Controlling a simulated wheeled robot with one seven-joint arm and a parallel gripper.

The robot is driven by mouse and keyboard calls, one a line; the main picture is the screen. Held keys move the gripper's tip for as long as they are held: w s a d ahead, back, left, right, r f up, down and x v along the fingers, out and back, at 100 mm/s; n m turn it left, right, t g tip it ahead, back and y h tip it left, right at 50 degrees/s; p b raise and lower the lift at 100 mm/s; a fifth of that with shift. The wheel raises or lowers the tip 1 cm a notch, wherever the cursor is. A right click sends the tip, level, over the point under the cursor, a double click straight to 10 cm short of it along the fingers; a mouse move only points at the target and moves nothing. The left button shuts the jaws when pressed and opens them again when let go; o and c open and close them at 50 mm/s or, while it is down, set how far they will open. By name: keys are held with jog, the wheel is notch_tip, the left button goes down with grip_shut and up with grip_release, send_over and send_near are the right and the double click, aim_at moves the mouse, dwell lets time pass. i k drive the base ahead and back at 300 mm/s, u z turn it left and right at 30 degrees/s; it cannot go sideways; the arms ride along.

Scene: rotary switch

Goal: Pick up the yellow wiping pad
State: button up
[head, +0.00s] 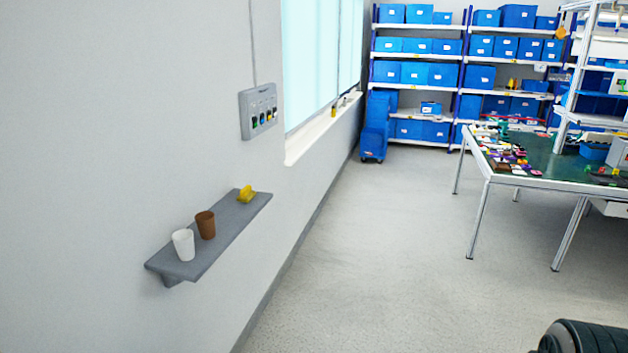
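The yellow wiping pad (246,195) lies near the far end of a narrow grey wall shelf (222,233) on the left. It looks like a small yellow block with a raised part on top. A brown cup (205,225) and a white cup (183,245) stand upright on the same shelf, nearer to me than the pad. My gripper is not in the head view. A dark part at the bottom right corner seems to be part of my own arm.
A grey switch box (259,111) hangs on the wall above the shelf. A workbench (535,177) with many small parts stands at the right. Racks with blue bins (415,73) and a blue cart (375,127) stand at the back. The floor (370,230) between shelf and bench is clear.

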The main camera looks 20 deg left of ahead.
aim_at(246, 194)
jog(key=u, duration=0.45)
jog(key=i, duration=1.6)
jog(key=u, duration=1.15)
jog(key=i, duration=1.65)
jog(key=u, duration=0.25)
